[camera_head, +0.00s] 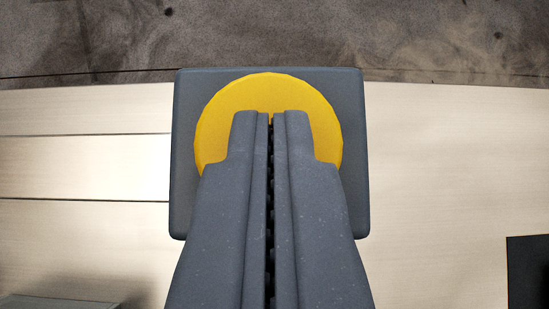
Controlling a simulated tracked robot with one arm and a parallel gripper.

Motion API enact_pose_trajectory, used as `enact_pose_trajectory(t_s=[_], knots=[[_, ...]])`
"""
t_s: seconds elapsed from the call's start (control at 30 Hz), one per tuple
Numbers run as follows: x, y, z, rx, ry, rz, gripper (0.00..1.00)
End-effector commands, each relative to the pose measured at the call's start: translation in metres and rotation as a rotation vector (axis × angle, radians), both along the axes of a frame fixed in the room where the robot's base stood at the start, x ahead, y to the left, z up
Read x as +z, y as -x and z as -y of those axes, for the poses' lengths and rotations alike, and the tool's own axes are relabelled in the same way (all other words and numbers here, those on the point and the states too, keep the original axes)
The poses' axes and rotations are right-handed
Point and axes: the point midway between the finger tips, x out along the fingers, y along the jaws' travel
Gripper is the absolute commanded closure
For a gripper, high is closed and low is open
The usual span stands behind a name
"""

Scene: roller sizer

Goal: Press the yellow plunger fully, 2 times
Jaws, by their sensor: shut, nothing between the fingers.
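The yellow plunger (268,91) is a round disc on a dark grey square base (185,140), in the upper middle of the head camera view. My gripper (270,115) is shut and empty, with its fingertips over the middle of the yellow disc. The fingers hide the disc's lower part and much of the base. From this view I cannot tell whether the fingertips touch the disc or how far it is pressed down.
The base stands on a pale wooden surface (440,170), with plank lines at the left. A dark object (528,270) is at the lower right edge and a grey one (55,302) at the lower left. Brown-grey ground (270,35) lies past the far edge.

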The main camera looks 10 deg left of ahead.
Motion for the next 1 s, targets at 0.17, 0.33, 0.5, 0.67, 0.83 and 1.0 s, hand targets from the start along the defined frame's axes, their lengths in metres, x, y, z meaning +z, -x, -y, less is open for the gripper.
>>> enact_pose_trajectory(t_s=[0.17,0.33,0.5,0.67,0.83,1.0], knots=[[0.002,0.004,-0.001,0.003,0.001,-0.017,1.00],[0.035,0.002,0.000,0.000,0.000,-0.004,1.00],[0.054,0.016,0.006,0.000,0.000,0.000,1.00],[0.073,0.032,0.012,-0.002,0.000,0.002,1.00],[0.090,0.049,0.017,-0.002,-0.001,0.002,1.00],[0.104,0.061,0.021,-0.001,-0.001,0.004,1.00]])
